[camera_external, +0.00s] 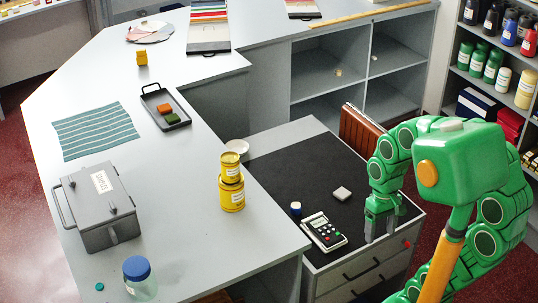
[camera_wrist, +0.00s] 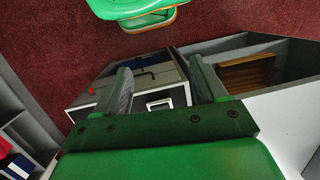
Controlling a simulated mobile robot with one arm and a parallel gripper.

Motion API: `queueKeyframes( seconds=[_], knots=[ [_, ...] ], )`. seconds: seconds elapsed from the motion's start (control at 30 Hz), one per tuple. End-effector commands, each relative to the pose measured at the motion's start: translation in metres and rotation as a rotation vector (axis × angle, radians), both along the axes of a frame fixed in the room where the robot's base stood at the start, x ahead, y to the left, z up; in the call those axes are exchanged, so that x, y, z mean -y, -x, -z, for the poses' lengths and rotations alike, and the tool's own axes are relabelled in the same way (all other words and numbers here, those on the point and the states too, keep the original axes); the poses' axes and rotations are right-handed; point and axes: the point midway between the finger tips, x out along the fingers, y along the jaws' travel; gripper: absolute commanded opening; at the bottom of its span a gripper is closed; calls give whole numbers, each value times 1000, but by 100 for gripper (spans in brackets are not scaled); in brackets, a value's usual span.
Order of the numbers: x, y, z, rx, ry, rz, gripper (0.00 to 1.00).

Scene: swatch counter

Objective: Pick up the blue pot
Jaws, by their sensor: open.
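A small pot with a blue body and pale top (camera_external: 295,209) stands on the black mat (camera_external: 285,165) near its front left corner, beside a calculator (camera_external: 323,231). A larger clear jar with a blue lid (camera_external: 138,277) stands on the grey counter at the front left. My gripper (camera_external: 380,230) is at the right side of the mat, fingers pointing down, apart from the small pot. In the wrist view my gripper (camera_wrist: 162,85) is open with nothing clearly held between its fingers. I cannot make out the small pot in the wrist view.
Two stacked yellow tins (camera_external: 231,182) stand on the counter left of the mat. A brown ribbed object (camera_external: 361,138) stands at the mat's far right. The mat's middle is mostly clear.

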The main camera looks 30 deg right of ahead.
Motion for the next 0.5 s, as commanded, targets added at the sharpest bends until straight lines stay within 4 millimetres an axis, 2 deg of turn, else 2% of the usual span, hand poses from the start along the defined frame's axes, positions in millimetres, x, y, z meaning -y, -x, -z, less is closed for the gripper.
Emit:
queueKeyframes(
  seconds=[0.2,0.5],
  knots=[
    [-24,-37,1,-51,-95,72,71],
    [-50,-90,3,-122,-223,190,71]
  ],
)
